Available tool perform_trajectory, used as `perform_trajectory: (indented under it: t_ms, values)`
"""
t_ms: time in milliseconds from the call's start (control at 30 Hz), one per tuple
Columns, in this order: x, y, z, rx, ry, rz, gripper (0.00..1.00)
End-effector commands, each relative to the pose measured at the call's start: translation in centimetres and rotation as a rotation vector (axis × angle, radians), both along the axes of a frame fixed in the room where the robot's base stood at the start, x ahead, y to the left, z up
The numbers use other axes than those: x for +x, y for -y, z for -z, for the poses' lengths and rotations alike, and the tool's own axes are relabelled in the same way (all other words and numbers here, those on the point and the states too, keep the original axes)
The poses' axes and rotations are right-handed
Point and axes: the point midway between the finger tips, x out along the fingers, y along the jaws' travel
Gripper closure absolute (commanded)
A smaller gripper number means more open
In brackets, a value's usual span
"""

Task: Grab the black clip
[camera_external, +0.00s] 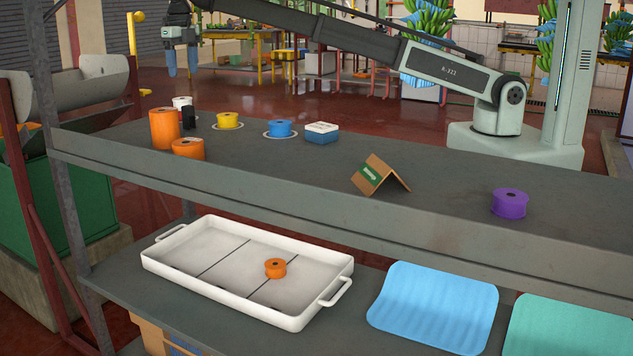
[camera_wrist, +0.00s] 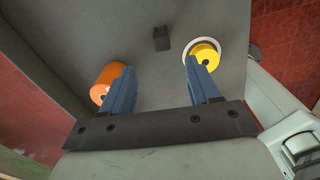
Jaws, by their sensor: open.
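The black clip (camera_external: 188,117) is a small dark upright block at the left end of the upper shelf, close beside the tall orange roll and in front of the white roll. In the wrist view it is a dark block (camera_wrist: 161,38) at the top middle, ahead of the fingertips and roughly between their lines. My gripper (camera_external: 181,74) hangs above and behind that end of the shelf, with blue fingers pointing down. In the wrist view my gripper (camera_wrist: 158,68) has its fingers wide apart with nothing between them. The clip is apart from both fingers.
Near the clip stand a tall orange roll (camera_external: 164,129), a low orange roll (camera_external: 188,149), a white roll (camera_external: 181,102) and a yellow roll (camera_external: 228,120). A blue roll (camera_external: 279,128), blue-white box (camera_external: 322,132), cardboard sign (camera_external: 372,174) and purple roll (camera_external: 509,203) are farther right.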

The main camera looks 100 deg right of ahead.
Motion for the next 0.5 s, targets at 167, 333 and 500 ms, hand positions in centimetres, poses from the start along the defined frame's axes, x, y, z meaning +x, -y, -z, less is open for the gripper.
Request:
perform_trajectory:
  t_ms: [167, 333, 500]
  values:
    - [-0.1, 0.0, 1.9, 0.001, -0.001, 0.001, 0.39]
    - [-0.2, 0.0, 4.7, 0.001, -0.001, 0.002, 0.39]
    - [-0.1, 0.0, 7.4, 0.001, 0.0, 0.002, 0.39]
